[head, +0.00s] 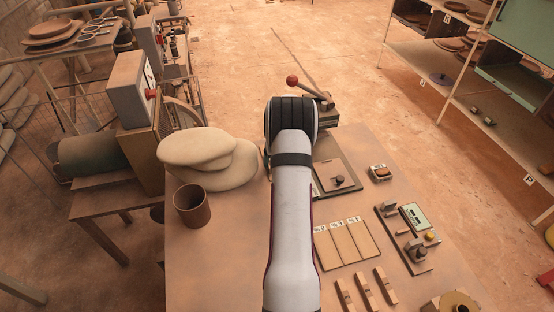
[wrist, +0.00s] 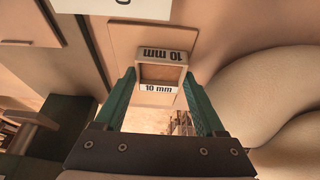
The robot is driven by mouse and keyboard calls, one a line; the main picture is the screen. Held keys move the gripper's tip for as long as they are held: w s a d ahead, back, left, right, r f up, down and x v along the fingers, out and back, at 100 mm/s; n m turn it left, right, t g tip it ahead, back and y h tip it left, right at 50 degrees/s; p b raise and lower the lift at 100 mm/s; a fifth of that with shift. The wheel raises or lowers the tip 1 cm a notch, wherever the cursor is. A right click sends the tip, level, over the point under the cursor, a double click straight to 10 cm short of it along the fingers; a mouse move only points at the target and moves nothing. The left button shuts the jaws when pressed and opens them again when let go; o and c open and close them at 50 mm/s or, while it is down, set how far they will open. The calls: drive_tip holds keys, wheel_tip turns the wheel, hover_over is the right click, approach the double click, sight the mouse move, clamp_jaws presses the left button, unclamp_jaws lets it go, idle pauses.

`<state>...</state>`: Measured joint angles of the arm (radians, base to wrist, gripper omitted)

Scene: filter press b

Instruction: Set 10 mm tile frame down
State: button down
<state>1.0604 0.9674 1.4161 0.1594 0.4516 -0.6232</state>
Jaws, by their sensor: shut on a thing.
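The 10 mm tile frame (wrist: 159,88) is a small tan, box-like frame with a hollow middle and "10 mm" labels on two sides. It sits between the green fingers of my gripper (wrist: 160,76) in the wrist view, and the gripper is shut on it. A flat tan panel (wrist: 124,40) shows behind the frame; I cannot tell whether the frame touches it. In the head view my own arm hides the frame and nearly all of the gripper.
Pale stacked sacks (head: 212,157) and a brown pot (head: 192,206) stand at the table's left. A press with a red-knobbed lever (head: 310,88) is at the far end. A labelled three-part board (head: 347,247), wooden pieces (head: 364,289) and a device tray (head: 404,240) lie to the right.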

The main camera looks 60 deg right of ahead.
unclamp_jaws()
drive_tip(key=v, duration=1.2)
drive_tip(key=w+a+r+n+y, duration=0.1)
drive_tip(key=w+a+r, duration=0.15)
drive_tip(key=a, duration=0.65)
drive_tip(key=w+a+r+y, duration=0.1)
drive_tip(key=a+r, duration=0.2)
drive_tip(key=a, duration=0.5)
drive_tip(key=w+a+r+n+y, duration=0.1)
drive_tip(key=w+a+r, duration=0.15)
drive_tip(key=a, duration=0.65)
drive_tip(key=s+a+r+n+g+y, duration=0.1)
drive_tip(key=s+a, duration=0.4)
drive_tip(key=a, duration=0.3)
drive_tip(key=s+a+r+g+y, duration=0.1)
drive_tip(key=s+a+r, duration=0.1)
drive_tip(key=s+a, duration=0.45)
drive_tip(key=s+a+f+g, duration=0.1)
drive_tip(key=s+a, duration=0.6)
drive_tip(key=s, duration=0.1)
drive_tip(key=shift+a+f, duration=0.3)
drive_tip(key=shift+f, duration=0.1)
